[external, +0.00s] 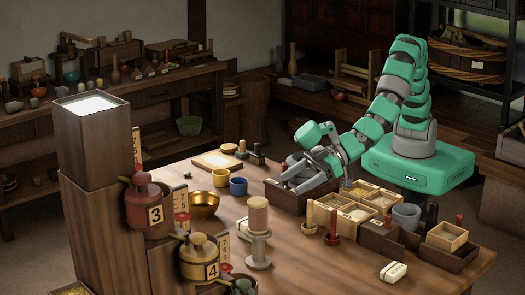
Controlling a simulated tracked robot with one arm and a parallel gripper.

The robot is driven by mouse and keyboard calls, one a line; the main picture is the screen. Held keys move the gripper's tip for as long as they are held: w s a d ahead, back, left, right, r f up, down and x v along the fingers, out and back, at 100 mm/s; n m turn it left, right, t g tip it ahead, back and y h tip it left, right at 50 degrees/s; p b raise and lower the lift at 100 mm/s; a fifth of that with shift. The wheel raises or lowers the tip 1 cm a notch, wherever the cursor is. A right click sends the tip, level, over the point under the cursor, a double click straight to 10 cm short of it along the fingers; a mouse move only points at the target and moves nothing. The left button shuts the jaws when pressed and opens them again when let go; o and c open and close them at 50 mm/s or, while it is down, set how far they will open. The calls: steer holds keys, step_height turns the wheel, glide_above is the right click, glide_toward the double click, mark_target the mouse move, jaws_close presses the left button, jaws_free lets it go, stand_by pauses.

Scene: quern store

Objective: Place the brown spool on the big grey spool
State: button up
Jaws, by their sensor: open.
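The brown spool (258,214) stands upright near the middle of the table's front part. The grey spool stands upright on the wooden table (325,268). My gripper (297,180) is open, behind and to the right of the spools, well apart from them. It is low over a dark wooden tray (285,198), and its fingers partly hide the tray's contents.
A brass bowl (204,204), a blue cup (238,187) and a yellow cup (221,177) stand left of the spools. Light wooden boxes (354,213) and a grey bucket (406,216) are at right. Numbered canisters (149,207) crowd the left. The front right tabletop is mostly clear.

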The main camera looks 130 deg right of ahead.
steer(key=s+r+n+t+y, duration=0.1)
steer(key=s+r+n+y, duration=0.15)
steer(key=r, duration=1.25)
steer(key=s+r+n+t+y, duration=0.1)
steer(key=s+r+t+y, duration=0.2)
steer(key=r, duration=1.2)
steer(key=s+d+r, duration=0.5)
steer(key=s+r, duration=0.3)
steer(key=s, duration=0.3)
steer(key=s+d+r+g+h, duration=0.1)
steer(key=s+d+r, duration=0.5)
steer(key=s+r, duration=0.3)
steer(key=s, duration=0.3)
steer(key=shift+d+r, duration=0.2)
steer(key=shift+d, duration=0.05)
steer(key=shift+o, duration=0.2)
